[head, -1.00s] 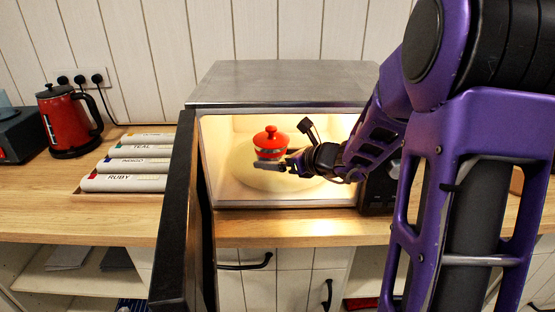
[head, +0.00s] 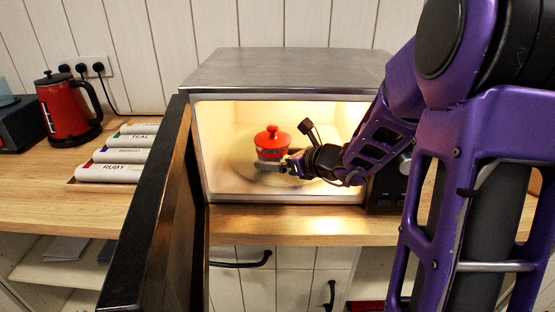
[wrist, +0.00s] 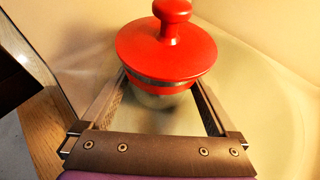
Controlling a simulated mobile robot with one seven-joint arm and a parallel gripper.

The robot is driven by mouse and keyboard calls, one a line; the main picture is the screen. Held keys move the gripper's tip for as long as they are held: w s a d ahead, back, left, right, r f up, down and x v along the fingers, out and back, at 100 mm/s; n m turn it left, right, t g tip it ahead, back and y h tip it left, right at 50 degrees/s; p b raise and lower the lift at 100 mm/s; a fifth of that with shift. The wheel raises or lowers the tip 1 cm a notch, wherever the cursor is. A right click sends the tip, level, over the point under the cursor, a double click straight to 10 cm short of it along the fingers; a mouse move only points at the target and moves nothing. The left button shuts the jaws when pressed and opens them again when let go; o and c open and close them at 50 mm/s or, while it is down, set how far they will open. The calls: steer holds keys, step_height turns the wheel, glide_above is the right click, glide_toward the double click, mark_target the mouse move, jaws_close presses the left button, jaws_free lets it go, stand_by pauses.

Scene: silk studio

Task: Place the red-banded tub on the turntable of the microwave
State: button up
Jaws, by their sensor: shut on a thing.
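The red-banded tub (head: 272,142) has a red lid with a round knob. My gripper (head: 280,165) is shut on it inside the lit microwave (head: 290,70). In the wrist view the tub (wrist: 165,50) sits between the two fingers of my gripper (wrist: 158,90), which hold its sides below the lid. The tub looks upright. The pale round turntable (head: 240,172) lies below it, partly hidden by the tub and my arm. I cannot tell whether the tub's base touches the turntable.
The microwave door (head: 155,205) stands open on the left, close beside the opening. The cavity's walls surround my gripper.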

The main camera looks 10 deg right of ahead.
steer(key=shift+f, duration=0.2)
steer(key=o, duration=0.9)
steer(key=shift+o, duration=0.2)
steer(key=shift+r, duration=0.2)
steer(key=shift+s+d+r, duration=0.15)
steer(key=shift+d+r, duration=0.05)
steer(key=p+v, duration=0.2)
steer(key=v, duration=0.9)
steer(key=shift+s, duration=0.25)
